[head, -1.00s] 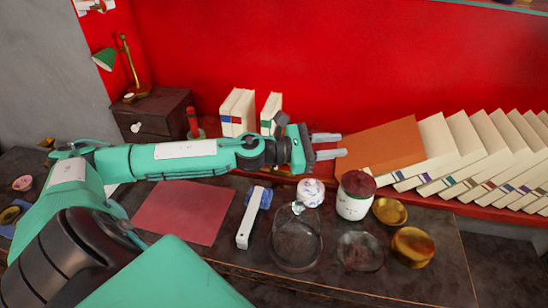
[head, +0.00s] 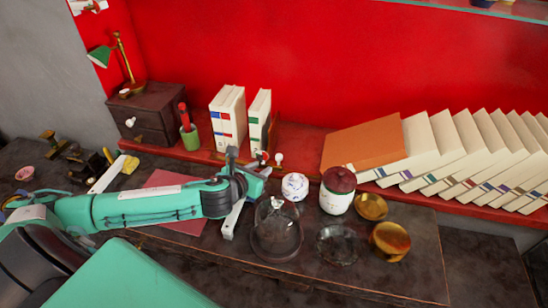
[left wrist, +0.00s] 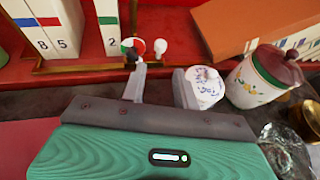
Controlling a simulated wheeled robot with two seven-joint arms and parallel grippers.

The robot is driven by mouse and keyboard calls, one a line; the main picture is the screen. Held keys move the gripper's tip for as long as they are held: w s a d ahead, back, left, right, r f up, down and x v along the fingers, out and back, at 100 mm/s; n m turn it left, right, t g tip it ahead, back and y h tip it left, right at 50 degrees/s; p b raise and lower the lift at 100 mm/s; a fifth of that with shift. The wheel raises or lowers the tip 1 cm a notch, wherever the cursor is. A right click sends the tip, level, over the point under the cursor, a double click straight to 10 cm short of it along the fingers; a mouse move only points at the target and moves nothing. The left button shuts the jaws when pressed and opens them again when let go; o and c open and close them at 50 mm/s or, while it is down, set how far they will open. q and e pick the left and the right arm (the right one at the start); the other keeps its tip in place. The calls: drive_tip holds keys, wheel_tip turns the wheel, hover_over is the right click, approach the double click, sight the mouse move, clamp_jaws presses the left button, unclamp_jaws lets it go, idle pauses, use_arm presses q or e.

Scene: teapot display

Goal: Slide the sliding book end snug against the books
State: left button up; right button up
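White books (head: 227,118) stand upright on the red shelf, and another upright white book (head: 259,118) is a little to their right. They also show at the top left of the left wrist view (left wrist: 107,22). A thin dark reddish-brown upright piece (head: 274,137), apparently the sliding book end, is just right of the books; its outline is hard to make out against the red. My left gripper (left wrist: 160,82) is open and empty, its fingers apart, below the shelf edge in front of the book end. My right gripper is not in view.
A small white jar (head: 295,186) is close to my left gripper's right finger. A lidded white jar (head: 338,192), a glass dome (head: 277,228) and brass bowls (head: 390,240) stand to the right. An orange book (head: 363,143) leans on a leaning row of books.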

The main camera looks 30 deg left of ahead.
sight(277, 158)
use_arm(q)
drive_tip(key=p+x, duration=0.1)
drive_tip(key=x, duration=0.9)
drive_tip(key=shift+w, duration=0.15)
clamp_jaws()
